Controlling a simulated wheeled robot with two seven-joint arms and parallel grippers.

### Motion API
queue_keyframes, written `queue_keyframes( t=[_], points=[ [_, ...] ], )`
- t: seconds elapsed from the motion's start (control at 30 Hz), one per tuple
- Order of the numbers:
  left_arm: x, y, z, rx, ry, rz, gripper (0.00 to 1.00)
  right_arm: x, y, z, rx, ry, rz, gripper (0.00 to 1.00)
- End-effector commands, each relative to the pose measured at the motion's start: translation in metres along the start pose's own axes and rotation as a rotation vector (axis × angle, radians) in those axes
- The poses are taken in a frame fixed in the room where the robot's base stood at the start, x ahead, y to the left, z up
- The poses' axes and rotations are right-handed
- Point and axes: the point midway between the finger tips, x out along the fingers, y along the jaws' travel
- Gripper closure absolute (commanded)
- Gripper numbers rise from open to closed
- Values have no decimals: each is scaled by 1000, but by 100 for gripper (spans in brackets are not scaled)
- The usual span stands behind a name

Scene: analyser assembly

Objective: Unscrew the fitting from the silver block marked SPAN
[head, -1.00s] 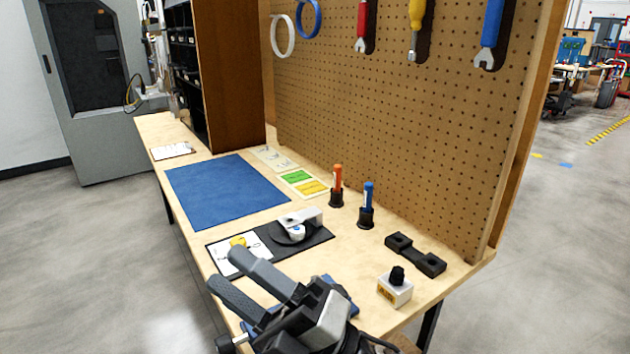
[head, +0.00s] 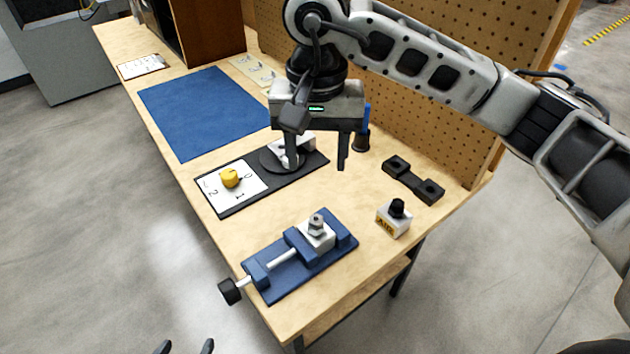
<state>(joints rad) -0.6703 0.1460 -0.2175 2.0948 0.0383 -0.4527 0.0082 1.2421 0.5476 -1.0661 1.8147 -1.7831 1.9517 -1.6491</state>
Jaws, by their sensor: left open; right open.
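A small silver block (head: 318,239) with a grey metal fitting (head: 316,222) upright on top sits between the jaws of a blue vise (head: 300,268). No SPAN mark is readable on it from here. My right gripper (head: 316,164) is open and empty, pointing down above the bench, behind the vise, near the round dark plate. It is clear of the silver block. My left gripper (head: 185,348) shows only its dark fingertips at the bottom edge; they are apart, off the bench front. The rest of it is out of view.
A pale block (head: 393,223) with a yellow label and black knob stands right of the vise. Behind it lies a black two-socket holder (head: 413,182). A black board with a yellow knob (head: 230,176) lies left. The blue mat (head: 205,112) is empty. The pegboard bounds the back.

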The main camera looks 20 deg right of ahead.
Motion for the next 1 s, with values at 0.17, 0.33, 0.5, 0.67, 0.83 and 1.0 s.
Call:
queue_keyframes(
  t=[0.17, 0.33, 0.5, 0.67, 0.83, 1.0],
  points=[
    [-2, 0, 0, 4, -7, -1, 41, 33, 0, 2, 1, -7, 1, 49],
    [-3, 0, 1, 9, -16, -3, 41, 67, 0, 2, 1, -8, 0, 49],
    [-5, -1, 0, 14, -19, -5, 41, 101, 0, 2, 2, -7, -1, 49],
    [-6, -1, -1, 19, -20, -6, 41, 126, -1, 2, 1, -6, -3, 49],
    [-6, -2, -1, 22, -21, -7, 41, 141, -1, 2, 1, -4, -4, 49],
    [-5, -2, -2, 24, -18, -8, 41, 146, -1, 2, 0, -3, -4, 49]
  ],
)
